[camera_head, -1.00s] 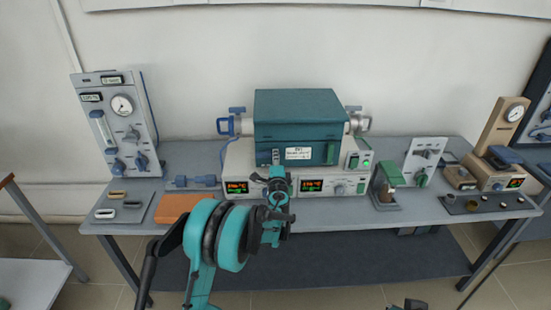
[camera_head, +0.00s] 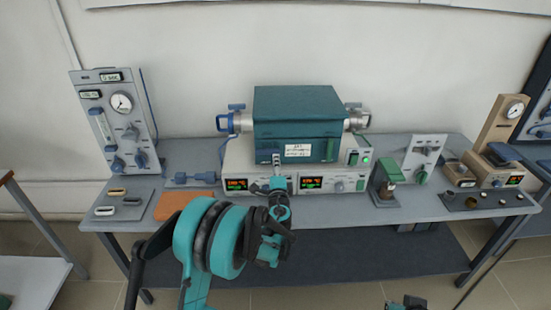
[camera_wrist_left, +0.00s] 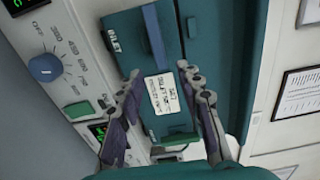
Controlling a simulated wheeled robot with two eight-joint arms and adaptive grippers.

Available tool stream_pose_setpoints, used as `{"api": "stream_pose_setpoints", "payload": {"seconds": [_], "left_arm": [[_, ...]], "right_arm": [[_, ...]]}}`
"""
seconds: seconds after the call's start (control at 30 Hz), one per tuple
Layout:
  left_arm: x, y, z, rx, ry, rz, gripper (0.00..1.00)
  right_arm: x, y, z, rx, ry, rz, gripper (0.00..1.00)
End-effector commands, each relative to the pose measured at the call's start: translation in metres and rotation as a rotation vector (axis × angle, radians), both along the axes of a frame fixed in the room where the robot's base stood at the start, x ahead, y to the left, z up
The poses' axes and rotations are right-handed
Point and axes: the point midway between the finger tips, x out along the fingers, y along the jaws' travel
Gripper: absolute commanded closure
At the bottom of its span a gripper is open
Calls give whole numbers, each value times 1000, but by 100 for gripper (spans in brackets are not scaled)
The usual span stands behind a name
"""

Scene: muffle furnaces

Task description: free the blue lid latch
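The teal furnace (camera_head: 298,108) stands at the middle of the bench. In the left wrist view its lid is tilted in the picture, and a blue bar that looks like the lid latch (camera_wrist_left: 153,36) lies across it. My left gripper (camera_head: 277,160) is at the front of the furnace; the head view shows it from behind. In the left wrist view my left gripper (camera_wrist_left: 158,72) is open, its fingertips either side of the line of the blue bar, with a white label between the fingers. Contact cannot be told. A small part at the bottom edge seems to be my right gripper (camera_head: 408,303).
A green latch (camera_head: 329,150) sits on the furnace's right front. Control panels with red and green displays (camera_head: 312,183) lie below. An orange block (camera_head: 180,204) lies at the front left.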

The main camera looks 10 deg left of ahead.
Motion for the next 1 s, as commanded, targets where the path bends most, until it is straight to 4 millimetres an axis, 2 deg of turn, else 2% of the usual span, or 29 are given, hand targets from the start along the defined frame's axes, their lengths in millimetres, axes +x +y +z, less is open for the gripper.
{"api": "stream_pose_setpoints", "payload": {"seconds": [0.1, 0.3, 1.0], "left_arm": [[-23, -7, 0, 0, 0, -1, 64], [-45, -13, 0, 0, 0, 0, 64], [-49, -14, 0, 0, 0, 1, 64]], "right_arm": [[0, 0, 0, 0, 0, 0, 100], [0, 0, 0, 0, 0, 0, 100], [0, 0, 0, 0, 0, 0, 100]]}}
